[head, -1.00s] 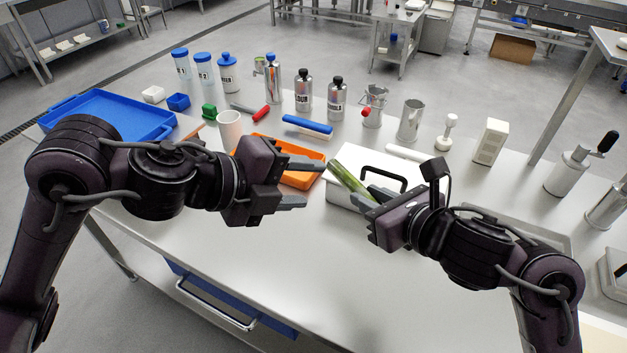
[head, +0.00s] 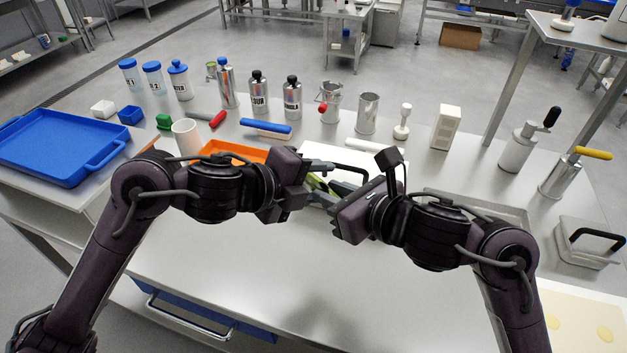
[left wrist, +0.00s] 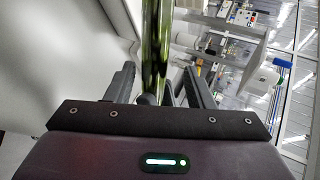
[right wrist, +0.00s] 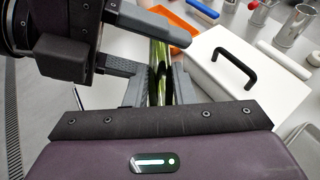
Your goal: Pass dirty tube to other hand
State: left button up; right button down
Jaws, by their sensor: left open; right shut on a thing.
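The dirty tube (head: 318,183) is long, glassy and streaked green. My right gripper (right wrist: 158,88) is shut on it, and the tube stands out beyond the fingers in the right wrist view. My left gripper (left wrist: 162,85) is open. In the left wrist view the tube (left wrist: 153,45) runs up the picture between its two parted fingers. The left fingers also show at the upper left of the right wrist view, close to the tube (right wrist: 158,60). In the head view the two grippers nearly meet, hiding much of the tube.
A white box with a black handle (right wrist: 237,60) lies just beyond the grippers. An orange tray (head: 232,151) and a white cup (head: 186,137) stand behind the left arm. Bottles and metal vessels line the table's back. The table's front (head: 330,270) is clear.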

pick_arm(q)
jog(key=c, duration=0.8)
jog(key=o, duration=0.8)
